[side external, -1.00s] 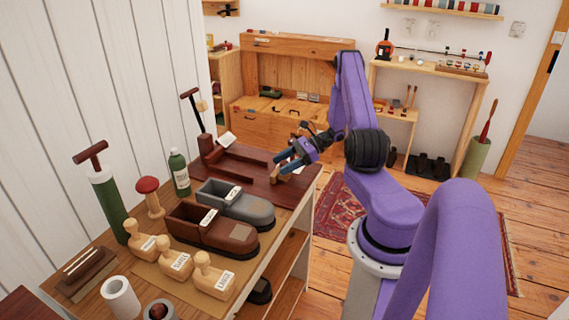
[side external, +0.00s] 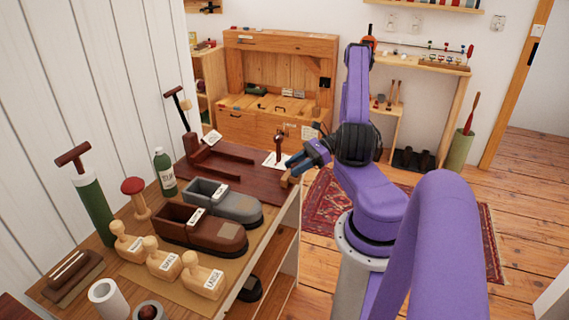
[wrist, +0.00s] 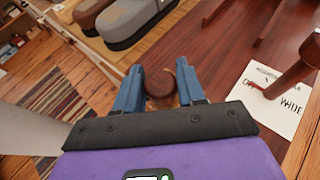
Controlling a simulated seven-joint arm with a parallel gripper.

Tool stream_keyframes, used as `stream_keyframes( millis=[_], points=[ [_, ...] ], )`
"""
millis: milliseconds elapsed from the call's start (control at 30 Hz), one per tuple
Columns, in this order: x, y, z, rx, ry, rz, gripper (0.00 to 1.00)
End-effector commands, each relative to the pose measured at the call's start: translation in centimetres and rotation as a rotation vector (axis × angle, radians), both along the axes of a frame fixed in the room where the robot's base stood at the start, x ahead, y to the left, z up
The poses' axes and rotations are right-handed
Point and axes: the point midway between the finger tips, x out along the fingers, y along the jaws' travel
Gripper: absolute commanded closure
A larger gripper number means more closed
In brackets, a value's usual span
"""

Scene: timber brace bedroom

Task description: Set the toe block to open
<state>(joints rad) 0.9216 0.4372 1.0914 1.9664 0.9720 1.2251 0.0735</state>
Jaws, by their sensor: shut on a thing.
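My gripper (wrist: 159,88) has its blue fingers on either side of a round brown knob (wrist: 159,82), with lighter wood showing beside it. A printed card (wrist: 272,99) lies on the board to the right of my gripper in the wrist view. The word "WIDE" is readable on it; a dark red post (wrist: 290,76) partly covers the card.
A brown shoe form (side external: 203,231) and a grey one (side external: 222,203) stand in front of the board. Wooden stamps (side external: 163,262), a green bottle (side external: 165,175) and a red-topped peg (side external: 135,198) crowd the bench's left side. Open floor lies right of the bench.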

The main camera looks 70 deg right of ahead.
Motion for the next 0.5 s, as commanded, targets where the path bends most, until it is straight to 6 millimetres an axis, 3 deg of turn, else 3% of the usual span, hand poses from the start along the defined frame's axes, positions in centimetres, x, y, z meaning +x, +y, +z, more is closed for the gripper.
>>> stream_keyframes(
  millis=[267,300,333,500],
  points=[
    [-0.62,-0.07,0.0,0.002,0.003,-0.002,1.0],
    [-0.63,-0.08,-0.01,0.002,0.003,-0.002,0.51],
    [-0.62,-0.08,-0.01,0.001,0.003,-0.003,0.42],
    [-0.46,-0.03,-0.01,0.001,0.003,-0.001,0.39]
  ],
)
